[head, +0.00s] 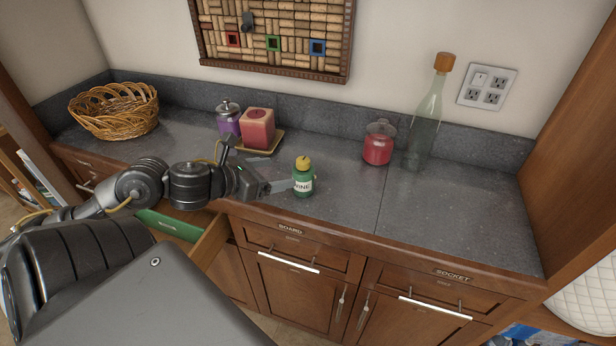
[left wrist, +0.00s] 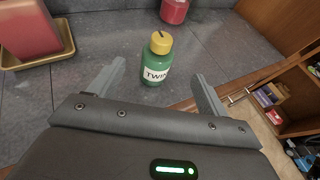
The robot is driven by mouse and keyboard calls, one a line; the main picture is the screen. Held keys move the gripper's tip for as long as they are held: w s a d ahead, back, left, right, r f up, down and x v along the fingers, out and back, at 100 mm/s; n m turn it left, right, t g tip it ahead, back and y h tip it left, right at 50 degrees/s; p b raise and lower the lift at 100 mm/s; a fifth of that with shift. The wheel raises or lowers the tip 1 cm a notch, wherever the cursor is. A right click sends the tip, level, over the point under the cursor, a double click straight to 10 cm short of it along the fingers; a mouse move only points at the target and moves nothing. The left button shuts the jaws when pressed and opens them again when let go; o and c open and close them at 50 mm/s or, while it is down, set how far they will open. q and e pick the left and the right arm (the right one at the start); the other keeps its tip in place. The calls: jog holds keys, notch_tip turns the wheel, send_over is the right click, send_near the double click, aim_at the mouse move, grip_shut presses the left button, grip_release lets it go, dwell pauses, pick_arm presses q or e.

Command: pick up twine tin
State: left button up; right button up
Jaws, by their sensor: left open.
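The twine tin (head: 303,180) is a small green container with a yellow top and a white label. It stands upright on the grey countertop near the front edge. In the left wrist view the tin (left wrist: 156,62) stands ahead of my left gripper, between the lines of its two fingers. My left gripper (head: 277,173) is open and empty, just left of the tin in the head view; its fingers (left wrist: 158,88) point toward it. I cannot tell whether a finger touches the tin. My right gripper is not in view.
A red candle (head: 257,130) on a tray and a purple jar (head: 229,121) stand behind. A red jar (head: 378,145) and a tall glass bottle (head: 425,120) stand to the right. A wicker basket (head: 114,110) is far left. An open drawer (head: 172,226) juts out below my left arm.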

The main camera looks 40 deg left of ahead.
aim_at(298, 171)
pick_arm(q)
jog(key=x, duration=0.4)
jog(key=shift+w+a+f, duration=0.2)
jog(key=shift+w+f, duration=0.05)
jog(key=shift+w, duration=0.2)
jog(key=shift+w+d+f, duration=0.15)
jog(key=shift+w, duration=0.15)
jog(key=p+x, duration=0.1)
jog(key=x, duration=0.2)
jog(key=shift+w+d+f, duration=0.15)
jog(key=shift+f, duration=0.1)
jog(key=shift+w+d+f, duration=0.1)
jog(key=shift+w+f, duration=0.2)
jog(key=shift+w, duration=0.2)
jog(key=c, duration=1.1)
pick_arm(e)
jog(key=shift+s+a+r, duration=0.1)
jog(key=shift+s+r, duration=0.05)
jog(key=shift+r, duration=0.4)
